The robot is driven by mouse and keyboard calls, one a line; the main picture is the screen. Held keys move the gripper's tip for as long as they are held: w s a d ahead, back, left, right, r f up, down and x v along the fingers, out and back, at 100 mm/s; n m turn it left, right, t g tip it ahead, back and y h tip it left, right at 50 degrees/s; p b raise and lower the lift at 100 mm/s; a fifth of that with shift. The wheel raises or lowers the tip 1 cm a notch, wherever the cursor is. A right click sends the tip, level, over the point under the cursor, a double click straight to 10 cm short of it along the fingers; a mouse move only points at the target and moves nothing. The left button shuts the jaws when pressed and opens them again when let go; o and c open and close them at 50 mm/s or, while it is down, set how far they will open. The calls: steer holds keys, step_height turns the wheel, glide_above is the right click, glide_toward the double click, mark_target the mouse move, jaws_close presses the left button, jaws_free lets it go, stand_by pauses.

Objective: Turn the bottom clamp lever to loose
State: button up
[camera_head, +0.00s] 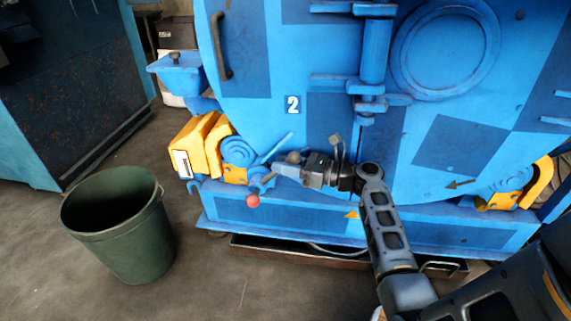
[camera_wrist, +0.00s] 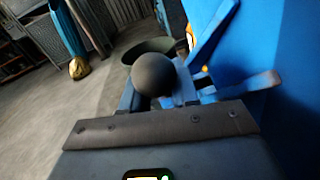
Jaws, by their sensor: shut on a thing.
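The large blue machine door (camera_head: 440,145) carries a marked number 2. My gripper (camera_head: 276,168) reaches left to the clamp hardware at the door's lower left. A dark ball knob (camera_head: 293,157) shows at my gripper, and the same knob (camera_wrist: 153,75) sits between my fingers in the wrist view. I take it as the knob of the bottom clamp lever; my gripper is shut on it. The lever's shaft is mostly hidden. A red ball knob (camera_head: 252,201) hangs just below and left of my fingertips, apart from them.
A yellow housing (camera_head: 204,143) and a blue round hub (camera_head: 238,151) stand left of my gripper. A blue ledge (camera_head: 290,218) runs below it. A green bin (camera_head: 120,230) stands on the floor at left, with open floor around it.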

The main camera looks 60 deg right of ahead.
steer(key=shift+r, duration=0.1)
jaws_close()
steer(key=shift+d+r, duration=0.1)
steer(key=shift+r, duration=0.1)
